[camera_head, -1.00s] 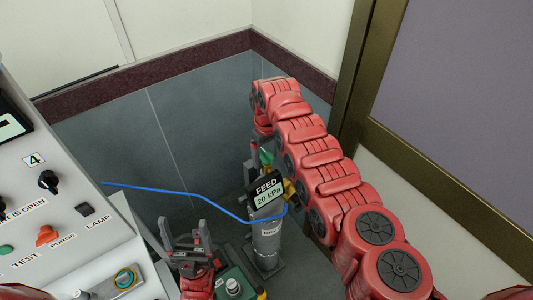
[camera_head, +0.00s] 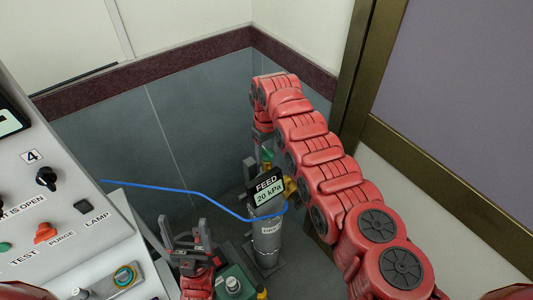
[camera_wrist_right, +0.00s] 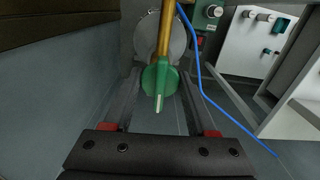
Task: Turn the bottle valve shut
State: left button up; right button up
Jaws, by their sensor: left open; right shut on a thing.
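The gas bottle (camera_head: 267,240) is a grey cylinder standing upright in the corner, with a brass neck. Its green valve knob (camera_head: 267,156) is on top, partly hidden by my right arm in the head view. The right wrist view shows the knob (camera_wrist_right: 160,80) with a pale pointer mark, between the two dark fingers. My right gripper (camera_head: 257,160) reaches down from above and is shut on the valve knob. My left gripper (camera_head: 186,226) is open and empty, fingers up, left of the bottle.
A FEED display (camera_head: 268,190) reading 20 kPa hangs in front of the bottle's upper part. A blue hose (camera_head: 185,190) runs from it toward the white console (camera_head: 75,225) at left. A green box (camera_head: 233,285) stands near my left gripper. Walls close off the corner behind.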

jog(key=n+b, duration=0.3)
jog(key=b, duration=0.2)
jog(key=n+b, duration=0.2)
jog(key=shift+f+n, duration=0.3)
jog(key=shift+f, duration=0.05)
jog(key=n+b, duration=0.2)
jog(key=shift+r+n, duration=0.2)
jog(key=shift+n, duration=0.1)
jog(key=n, duration=0.3)
jog(key=shift+r+n+b, duration=0.1)
jog(key=shift+n+b, duration=0.2)
jog(key=n, duration=0.5)
jog(key=shift+n, duration=0.3)
jog(key=o, duration=1.4)
jog(key=shift+c, duration=0.2)
jog(key=shift+r, duration=0.1)
